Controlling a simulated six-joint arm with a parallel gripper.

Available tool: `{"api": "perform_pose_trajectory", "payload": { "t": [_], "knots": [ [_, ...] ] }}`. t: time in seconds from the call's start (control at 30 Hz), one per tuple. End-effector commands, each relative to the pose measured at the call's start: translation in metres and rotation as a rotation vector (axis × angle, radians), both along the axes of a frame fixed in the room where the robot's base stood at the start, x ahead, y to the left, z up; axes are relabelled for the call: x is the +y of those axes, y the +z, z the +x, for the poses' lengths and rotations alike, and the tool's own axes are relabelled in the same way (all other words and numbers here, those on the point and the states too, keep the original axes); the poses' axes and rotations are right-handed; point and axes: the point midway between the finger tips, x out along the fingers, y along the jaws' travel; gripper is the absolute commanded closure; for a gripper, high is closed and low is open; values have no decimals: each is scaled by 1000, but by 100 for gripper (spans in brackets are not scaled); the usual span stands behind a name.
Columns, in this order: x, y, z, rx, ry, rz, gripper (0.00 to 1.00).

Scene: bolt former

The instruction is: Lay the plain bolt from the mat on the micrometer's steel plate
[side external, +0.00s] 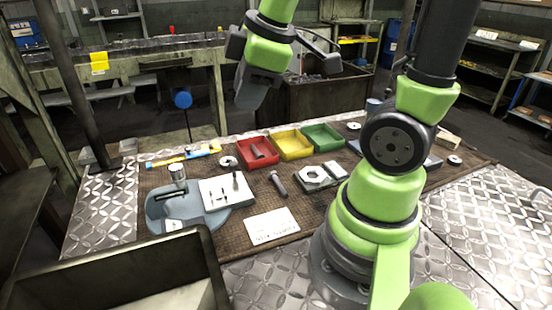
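A plain grey bolt (278,183) lies on the brown mat (240,222), apart from other things, in front of the red bin. The blue-grey micrometer (160,207) stands at the mat's left. A pale plate (214,193) lies against its right side with small dark upright parts on it; I cannot tell for sure that this is the steel plate. My gripper (248,100) hangs well above and behind the mat, apart from the bolt. Its fingers are seen edge-on and dark, so their opening does not show.
Red (243,158), yellow (292,146) and green (322,138) bins line the mat's back; the red one holds a bolt. A block with a hex nut (314,176) is right of the loose bolt. A white card (272,226) lies in front. A dark crate (120,275) fills the near left.

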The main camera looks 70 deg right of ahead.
Motion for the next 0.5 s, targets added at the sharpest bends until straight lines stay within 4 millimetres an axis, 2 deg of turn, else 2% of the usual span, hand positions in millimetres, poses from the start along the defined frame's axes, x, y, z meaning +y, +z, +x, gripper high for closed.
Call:
{"api": "perform_pose_trajectory", "payload": {
  "t": [0.1, 0.23, 0.4, 0.5],
  "knots": [
    [-28, -32, 16, 106, 295, -139, 71],
    [-57, -71, 25, 207, 658, -254, 71],
    [-91, -130, 23, 303, 1148, -328, 71],
    [-104, -160, 17, 324, 1396, -340, 71]
  ]
}}
